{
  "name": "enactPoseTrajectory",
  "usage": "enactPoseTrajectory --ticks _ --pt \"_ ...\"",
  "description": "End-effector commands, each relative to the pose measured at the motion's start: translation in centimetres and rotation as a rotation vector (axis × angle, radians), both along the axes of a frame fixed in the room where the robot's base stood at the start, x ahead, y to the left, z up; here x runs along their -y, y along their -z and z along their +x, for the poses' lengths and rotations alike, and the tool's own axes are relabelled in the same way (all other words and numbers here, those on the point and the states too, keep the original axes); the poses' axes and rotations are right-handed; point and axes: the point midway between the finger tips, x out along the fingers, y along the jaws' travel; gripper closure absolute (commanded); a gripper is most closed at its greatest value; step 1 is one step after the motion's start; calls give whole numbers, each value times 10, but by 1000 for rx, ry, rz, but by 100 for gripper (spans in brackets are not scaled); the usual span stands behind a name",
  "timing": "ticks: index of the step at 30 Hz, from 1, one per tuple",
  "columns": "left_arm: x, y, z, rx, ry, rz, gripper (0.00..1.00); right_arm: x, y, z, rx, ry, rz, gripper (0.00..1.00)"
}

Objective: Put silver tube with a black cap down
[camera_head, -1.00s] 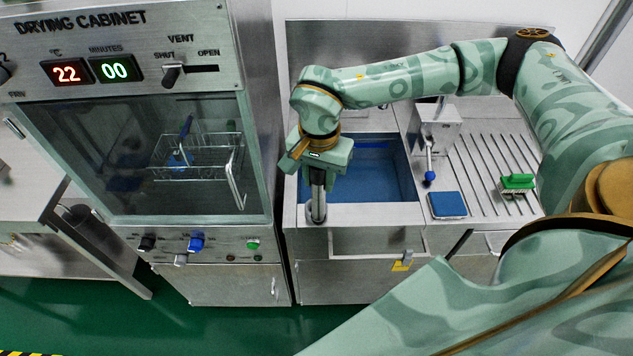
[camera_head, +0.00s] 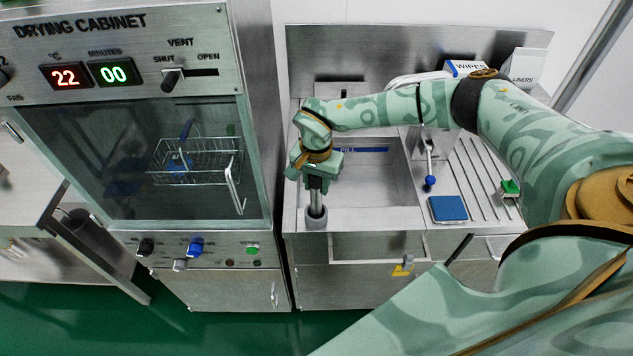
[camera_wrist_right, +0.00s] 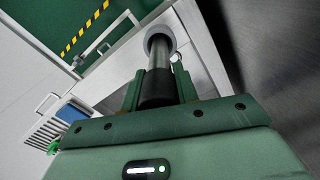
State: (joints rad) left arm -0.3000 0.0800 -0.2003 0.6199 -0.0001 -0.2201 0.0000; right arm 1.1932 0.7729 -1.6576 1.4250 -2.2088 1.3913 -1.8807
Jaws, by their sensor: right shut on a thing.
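The silver tube with a black cap hangs upright in my right gripper (camera_head: 316,178), which is shut on it at the capped end. In the wrist view the black cap (camera_wrist_right: 157,90) sits between the fingers and the silver shaft (camera_wrist_right: 159,54) runs away from them. The tube's lower end is at a round grey cup (camera_head: 316,217) on the left front corner of the sink unit. The cup's rim (camera_wrist_right: 160,37) surrounds the shaft in the wrist view; I cannot tell how deep the tube sits. My left gripper is not in view.
The sink basin (camera_head: 375,190) lies right of the cup. The drying cabinet (camera_head: 130,150) stands close on the left.

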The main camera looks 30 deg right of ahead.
Motion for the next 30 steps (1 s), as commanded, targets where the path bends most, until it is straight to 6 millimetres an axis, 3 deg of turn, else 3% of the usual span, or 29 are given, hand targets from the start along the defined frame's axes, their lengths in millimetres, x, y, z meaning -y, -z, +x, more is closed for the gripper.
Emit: enactPoseTrajectory --ticks 5,6,8,16,20,30 --pt "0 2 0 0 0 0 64 0 4 0 0 0 0 100" --pt "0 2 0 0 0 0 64 0 4 0 0 0 0 62" --pt "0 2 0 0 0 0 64 0 3 0 0 0 0 48" --pt "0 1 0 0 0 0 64 0 2 0 0 0 0 48" --pt "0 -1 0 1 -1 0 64 0 -9 1 4 0 0 48" --pt "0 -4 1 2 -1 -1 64 0 -86 1 5 -1 0 48"
